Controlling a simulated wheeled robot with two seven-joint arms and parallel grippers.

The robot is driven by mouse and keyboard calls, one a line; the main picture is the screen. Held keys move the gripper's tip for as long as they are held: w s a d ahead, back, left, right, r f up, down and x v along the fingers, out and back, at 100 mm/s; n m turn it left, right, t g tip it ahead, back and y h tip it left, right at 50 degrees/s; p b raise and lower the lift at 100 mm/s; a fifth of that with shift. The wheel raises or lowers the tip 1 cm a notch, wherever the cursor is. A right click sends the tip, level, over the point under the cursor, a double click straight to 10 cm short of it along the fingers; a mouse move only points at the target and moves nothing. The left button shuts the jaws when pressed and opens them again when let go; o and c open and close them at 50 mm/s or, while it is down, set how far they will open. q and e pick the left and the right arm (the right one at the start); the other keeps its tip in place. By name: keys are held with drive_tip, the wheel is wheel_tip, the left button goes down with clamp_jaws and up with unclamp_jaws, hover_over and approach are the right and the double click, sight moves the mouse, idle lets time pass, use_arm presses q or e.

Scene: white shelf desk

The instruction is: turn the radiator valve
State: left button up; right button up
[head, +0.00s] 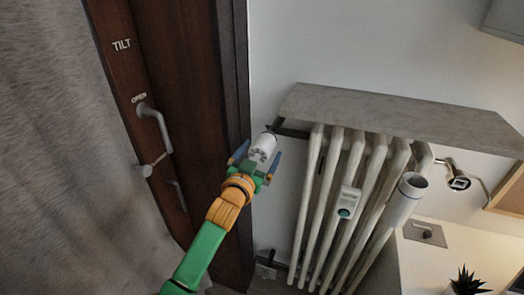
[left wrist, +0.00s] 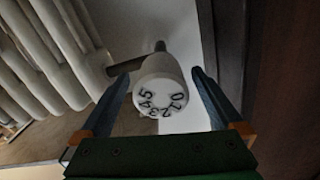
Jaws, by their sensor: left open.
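The radiator valve (head: 263,147) is a white knob at the upper left corner of the radiator (head: 330,190). In the left wrist view the valve (left wrist: 160,88) shows its end face with black numbers, and a dark pipe runs behind it. My left gripper (head: 256,164) is open, with its blue fingers on either side of the knob. In the left wrist view the fingers of my left gripper (left wrist: 160,82) stand to the left and right of the knob, with gaps visible. My right gripper is not in view.
A grey stone shelf (head: 400,118) covers the radiator top. A dark wooden door (head: 160,90) with a handle (head: 153,122) and a grey curtain (head: 60,150) are at the left. A white cylinder (head: 405,200) and a plant (head: 466,283) are at the right.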

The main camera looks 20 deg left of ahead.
use_arm(q)
drive_tip(key=shift+w+f, duration=0.1)
drive_tip(key=shift+w, duration=0.1)
drive_tip(key=shift+s, duration=0.1)
drive_tip(key=shift+c, duration=0.9)
drive_tip(key=c, duration=1.2)
drive_tip(key=shift+m, duration=0.3)
drive_tip(key=shift+o, duration=0.2)
drive_tip(key=m+p, duration=0.1)
drive_tip(key=m, duration=0.2)
drive_tip(key=shift+a+r+m+p, duration=0.1)
drive_tip(key=shift+r+m+p, duration=0.1)
drive_tip(key=shift+m+p, duration=0.8)
drive_tip(key=shift+m, duration=1.6)
